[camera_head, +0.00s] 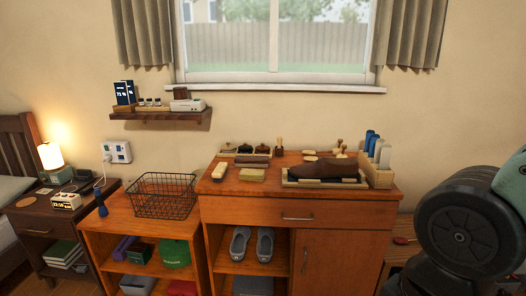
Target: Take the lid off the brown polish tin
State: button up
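The wooden cabinet (340,211) under the window has shoe-care things on its top. At the back left of the top, a shallow tray holds a few small dark lidded containers (245,149). They look like polish tins, upright and closed, but they are too small to tell which one is brown. My gripper is not in view. Only a thick, rounded dark link of my arm (464,232) shows at the right edge, well to the right of the containers.
A dark shoe (322,169) lies in a tray at the cabinet's centre right. Blue-topped bottles (373,143) stand in a wooden box at the right. Brushes and blocks lie around. A wire basket (165,196) stands on the lower shelf unit. The cabinet's front strip is clear.

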aim_at(262, 147)
jog(key=i+j, duration=0.35)
jog(key=i, duration=0.2)
jog(key=i+j, duration=0.4)
jog(key=i, duration=0.2)
jog(key=i+j, duration=0.35)
jog(key=i, duration=0.2)
jog(key=i+j, duration=0.4)
jog(key=i, duration=0.2)
